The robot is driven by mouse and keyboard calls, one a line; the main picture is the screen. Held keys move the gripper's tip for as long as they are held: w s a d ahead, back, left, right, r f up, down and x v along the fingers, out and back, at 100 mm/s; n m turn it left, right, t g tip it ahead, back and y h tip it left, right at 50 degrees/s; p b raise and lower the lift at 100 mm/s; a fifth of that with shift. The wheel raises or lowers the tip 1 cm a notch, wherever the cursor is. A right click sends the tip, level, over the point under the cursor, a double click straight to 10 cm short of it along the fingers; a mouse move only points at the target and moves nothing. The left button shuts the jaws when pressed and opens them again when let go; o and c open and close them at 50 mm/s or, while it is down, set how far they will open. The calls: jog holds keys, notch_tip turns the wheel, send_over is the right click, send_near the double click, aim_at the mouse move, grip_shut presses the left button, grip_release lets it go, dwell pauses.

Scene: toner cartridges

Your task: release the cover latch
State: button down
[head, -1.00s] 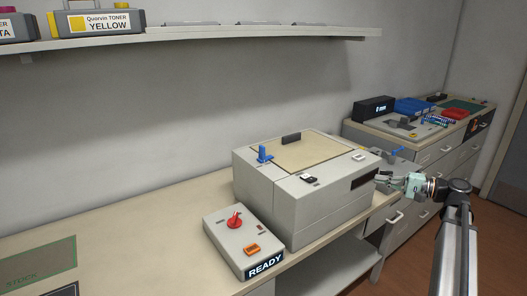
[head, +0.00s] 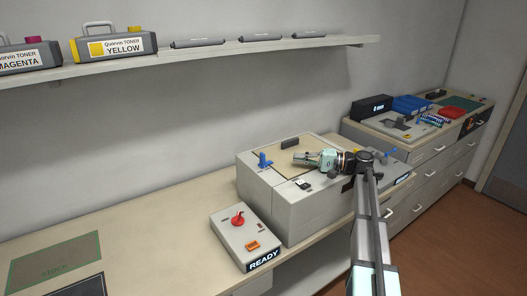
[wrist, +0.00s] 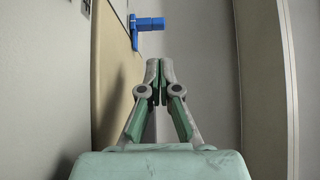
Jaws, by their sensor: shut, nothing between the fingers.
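The blue latch (head: 264,161) stands upright at the left end of the grey machine's (head: 312,216) top, beside the tan cover panel (head: 275,147). In the wrist view the blue latch (wrist: 150,24) lies ahead of the fingertips and slightly left, with a gap between. My gripper (head: 297,157) is above the machine's top, to the right of the latch, pointing left toward it. Its fingers (wrist: 158,72) are closed together and empty. My gripper and arm hide part of the cover and of the machine's right side.
A control box (head: 243,238) with a red knob, an orange switch and a READY sign stands in front left of the machine. A dark handle (head: 290,143) rises at the cover's back. A shelf (head: 215,57) with toner cartridges runs above. The bench's left middle is clear.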

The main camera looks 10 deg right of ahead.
aim_at(272, 166)
dwell(0.3)
jog(key=p+x, duration=0.2)
jog(key=x, duration=0.6)
jog(key=shift+w+a+r+p, duration=0.1)
jog(key=shift+a+p, duration=0.1)
jog(key=shift+p, duration=0.15)
jog(key=shift+w+a, duration=0.25)
jog(key=shift+a, duration=0.45)
jog(key=shift+s+a+f+b, duration=0.1)
jog(key=shift+s+a+b, duration=0.2)
jog(key=shift+a, duration=0.3)
jog(key=shift+s+a+f+b, duration=0.15)
jog(key=shift+s+a+b, duration=0.15)
jog(key=shift+a, duration=0.3)
jog(key=shift+d+r, duration=0.1)
